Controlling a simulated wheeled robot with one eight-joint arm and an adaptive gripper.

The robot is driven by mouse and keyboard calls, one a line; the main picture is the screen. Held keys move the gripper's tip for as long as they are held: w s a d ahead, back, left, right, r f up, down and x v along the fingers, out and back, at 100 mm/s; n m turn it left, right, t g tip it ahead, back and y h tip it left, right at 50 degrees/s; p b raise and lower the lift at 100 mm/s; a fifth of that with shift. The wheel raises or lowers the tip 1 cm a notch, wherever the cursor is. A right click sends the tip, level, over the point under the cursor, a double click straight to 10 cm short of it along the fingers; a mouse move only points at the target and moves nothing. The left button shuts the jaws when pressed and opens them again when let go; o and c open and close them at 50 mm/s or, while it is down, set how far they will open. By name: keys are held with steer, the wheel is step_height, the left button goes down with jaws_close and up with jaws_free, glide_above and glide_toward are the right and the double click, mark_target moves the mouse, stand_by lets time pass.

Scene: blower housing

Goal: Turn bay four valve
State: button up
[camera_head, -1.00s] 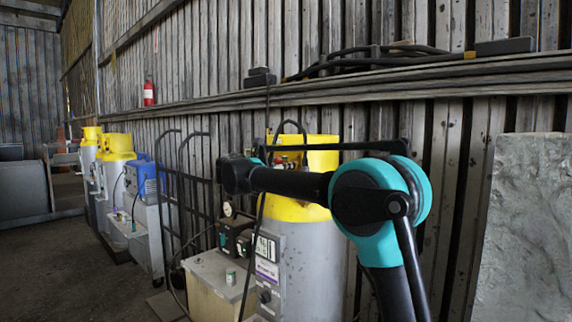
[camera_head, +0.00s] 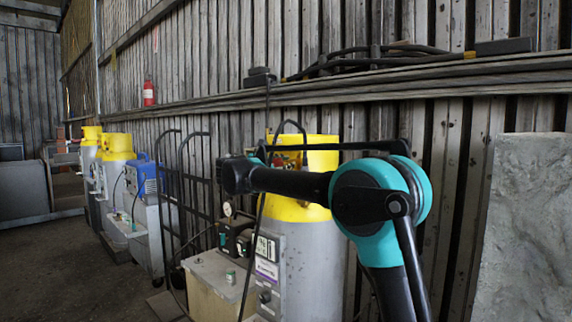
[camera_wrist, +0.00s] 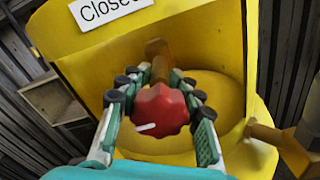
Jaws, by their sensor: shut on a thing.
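The red valve knob (camera_wrist: 160,110), lobed and with a white mark on its lower left, is in the middle of the wrist view. It sits in front of the yellow collar (camera_wrist: 200,48) of a gas cylinder. My gripper (camera_wrist: 163,100) is shut on the knob, with its green and grey fingers on both sides of it. A white sign (camera_wrist: 108,8) reading "Closed", cut off at the top, is on the collar. In the head view, the nearest grey cylinder (camera_head: 308,262) with its yellow top (camera_head: 322,162) stands behind my arm. My gripper is not clear there.
A beige box with gauges (camera_head: 205,275) and a labelled meter unit (camera_head: 268,262) stand before the cylinder. Black hand-truck frames (camera_head: 190,190) are left of it. More yellow-topped cylinders (camera_head: 117,150) stand farther left. A grey slab (camera_head: 525,230) is at right. Floor is open at left.

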steer(key=m, duration=0.4)
steer(key=shift+m, duration=0.3)
steer(key=m, duration=0.4)
steer(key=shift+f+m, duration=0.1)
steer(key=shift+m, duration=0.2)
steer(key=m, duration=0.4)
steer(key=shift+m, duration=0.3)
steer(key=m, duration=0.4)
steer(key=shift+f+m, duration=0.1)
steer(key=shift+m, duration=0.2)
steer(key=o, duration=1.3)
steer(key=v, duration=1.2)
